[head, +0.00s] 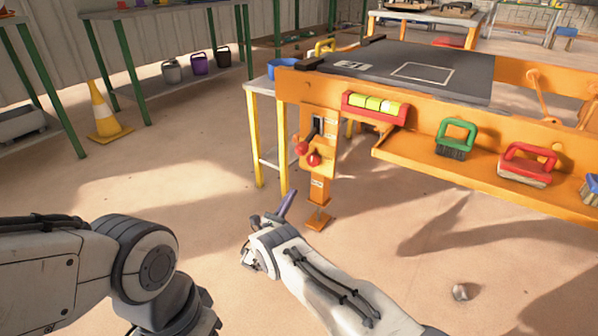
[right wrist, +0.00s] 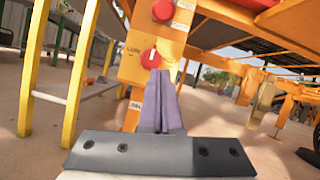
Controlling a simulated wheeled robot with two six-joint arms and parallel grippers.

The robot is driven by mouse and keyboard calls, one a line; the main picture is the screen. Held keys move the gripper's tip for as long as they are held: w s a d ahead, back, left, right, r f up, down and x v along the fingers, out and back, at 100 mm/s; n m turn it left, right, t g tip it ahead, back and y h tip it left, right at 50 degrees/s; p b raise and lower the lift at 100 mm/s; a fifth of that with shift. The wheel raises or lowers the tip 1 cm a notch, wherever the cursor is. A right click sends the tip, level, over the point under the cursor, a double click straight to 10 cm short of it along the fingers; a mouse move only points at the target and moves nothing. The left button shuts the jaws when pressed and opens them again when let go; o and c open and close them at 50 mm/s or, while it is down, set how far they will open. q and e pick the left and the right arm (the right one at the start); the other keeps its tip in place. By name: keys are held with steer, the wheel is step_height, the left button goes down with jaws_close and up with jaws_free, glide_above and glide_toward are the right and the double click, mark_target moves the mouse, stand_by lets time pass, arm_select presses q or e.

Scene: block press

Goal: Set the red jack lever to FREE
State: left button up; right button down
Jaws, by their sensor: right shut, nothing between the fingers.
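An orange post panel (head: 328,172) under the press table's corner carries two red-ended controls. The upper is a black lever with a red knob (head: 302,148), tilted down to the left; a red knob also shows at the top of the right wrist view (right wrist: 163,10). The lower red control (head: 314,160) has a white mark on its face in the right wrist view (right wrist: 151,59). Labels are too small to read surely. My right gripper (head: 289,198) is shut and empty, below and in front of the panel, its fingertips (right wrist: 163,78) apart from it. My left gripper is out of view.
The orange press table (head: 480,108) has a dark top and a side shelf with brushes (head: 455,140). A yellow-legged stand (head: 256,140) is left of the post. The post's foot plate (head: 318,220) rests on the floor. Open floor lies in front.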

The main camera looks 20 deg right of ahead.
steer(key=w+d+r+b, duration=0.5)
steer(key=w+r, duration=0.1)
steer(key=r, duration=0.2)
steer(key=shift+d, duration=0.4)
step_height(320, 180, up, 13)
steer(key=s+a+g+y+p, duration=0.1)
steer(key=g+y+p, duration=0.4)
steer(key=p, duration=1.7)
steer(key=shift+s+a+f+y, duration=0.2)
steer(key=shift+s+a+y, duration=0.05)
steer(key=shift+a+y, duration=0.25)
steer(key=shift+r+m, duration=0.2)
steer(key=shift+m, duration=0.1)
